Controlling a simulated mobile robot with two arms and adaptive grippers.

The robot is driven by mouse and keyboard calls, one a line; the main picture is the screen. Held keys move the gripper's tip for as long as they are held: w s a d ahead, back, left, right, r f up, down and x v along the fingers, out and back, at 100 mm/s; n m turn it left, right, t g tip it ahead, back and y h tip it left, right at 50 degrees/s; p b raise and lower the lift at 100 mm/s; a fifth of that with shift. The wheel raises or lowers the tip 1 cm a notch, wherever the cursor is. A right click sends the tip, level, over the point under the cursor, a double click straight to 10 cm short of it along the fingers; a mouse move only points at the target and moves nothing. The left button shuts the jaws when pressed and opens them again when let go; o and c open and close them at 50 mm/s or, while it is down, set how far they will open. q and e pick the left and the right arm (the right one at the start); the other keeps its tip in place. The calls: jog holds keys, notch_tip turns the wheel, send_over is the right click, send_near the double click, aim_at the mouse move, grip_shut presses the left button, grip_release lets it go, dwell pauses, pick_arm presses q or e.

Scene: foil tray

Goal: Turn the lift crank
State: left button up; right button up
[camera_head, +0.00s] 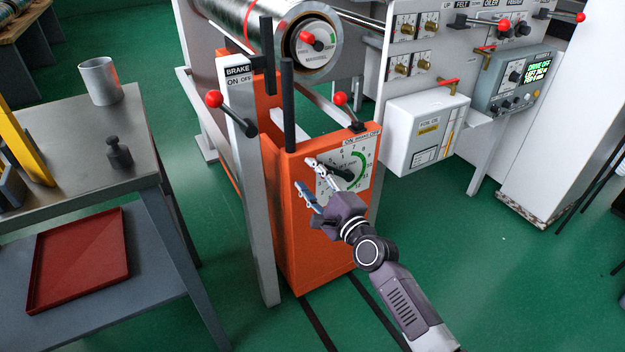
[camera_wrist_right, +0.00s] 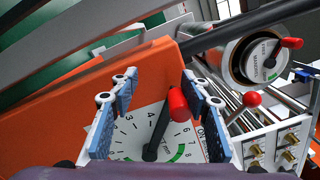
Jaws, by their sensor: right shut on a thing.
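The crank is a dark arm on the numbered white dial (camera_head: 366,152) of the orange cabinet (camera_head: 300,245). Its red knob (camera_wrist_right: 178,103) shows in the right wrist view between the two blue-padded fingers of my right gripper (camera_wrist_right: 160,108). The dark arm (camera_wrist_right: 151,146) runs from the dial's middle up to this knob. My right gripper (camera_head: 308,176) is in front of the dial in the head view, shut on the crank knob; there its fingers hide the knob. My left gripper is not in view.
A brake lever with a red knob (camera_head: 214,99) stands left of the cabinet. An on/off lever with a red knob (camera_head: 340,98) is on the cabinet's top. A white box (camera_head: 410,120) and control panel (camera_head: 520,85) are at the right. A grey table (camera_head: 70,130) is at the left.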

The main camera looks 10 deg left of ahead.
jog(key=shift+w+d+f, duration=0.1)
jog(key=shift+d+f, duration=0.25)
jog(key=shift+f, duration=0.1)
jog(key=p+v, duration=0.3)
jog(key=v, duration=0.5)
jog(key=shift+s+r, duration=0.35)
jog(key=shift+c, duration=0.3)
